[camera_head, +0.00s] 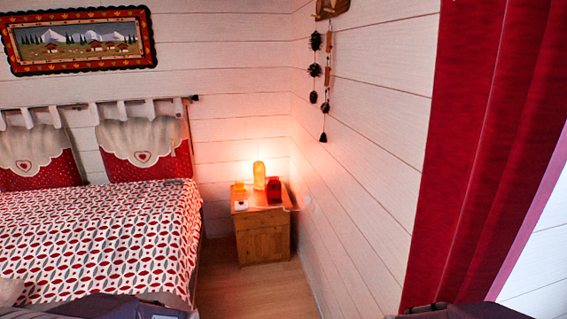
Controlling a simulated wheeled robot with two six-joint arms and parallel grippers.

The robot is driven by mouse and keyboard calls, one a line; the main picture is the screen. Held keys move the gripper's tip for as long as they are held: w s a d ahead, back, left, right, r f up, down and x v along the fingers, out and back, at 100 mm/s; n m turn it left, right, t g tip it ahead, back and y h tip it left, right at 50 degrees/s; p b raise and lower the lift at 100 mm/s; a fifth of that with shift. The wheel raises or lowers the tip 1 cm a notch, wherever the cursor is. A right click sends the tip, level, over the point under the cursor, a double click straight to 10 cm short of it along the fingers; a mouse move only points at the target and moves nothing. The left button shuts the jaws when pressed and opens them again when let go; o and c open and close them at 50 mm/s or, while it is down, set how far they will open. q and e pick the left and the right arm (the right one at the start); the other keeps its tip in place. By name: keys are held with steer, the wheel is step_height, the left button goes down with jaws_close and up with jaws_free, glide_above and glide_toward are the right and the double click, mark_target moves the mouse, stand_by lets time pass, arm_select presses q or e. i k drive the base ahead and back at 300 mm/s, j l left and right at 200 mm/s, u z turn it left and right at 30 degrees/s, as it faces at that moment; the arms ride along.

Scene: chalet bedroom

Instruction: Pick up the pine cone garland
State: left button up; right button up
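The pine cone garland (314,70) hangs high on the white plank wall, right of the room's corner. It has two strands of dark cones below a brown wooden piece (330,8) at the top edge of the view. The longer strand ends in a dark pointed piece at its lower end. The garland hangs free, with nothing of mine near it. Neither gripper shows; only dark shapes, which seem to be parts of my arms, appear along the bottom edge.
A bed (100,235) with a red and white patterned cover fills the left. A wooden nightstand (262,245) with a lit lamp (259,175) stands in the corner, below the garland. A red curtain (480,140) hangs at right. Wooden floor (255,292) is clear before the nightstand.

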mark_target(314, 71)
steer(key=i+j, duration=0.15)
steer(key=i, duration=0.3)
steer(key=i+j+z, duration=0.1)
steer(key=i, duration=0.3)
steer(key=i+j, duration=0.15)
steer(key=i, duration=0.3)
steer(key=i+j+z, duration=0.45)
steer(key=i, duration=0.15)
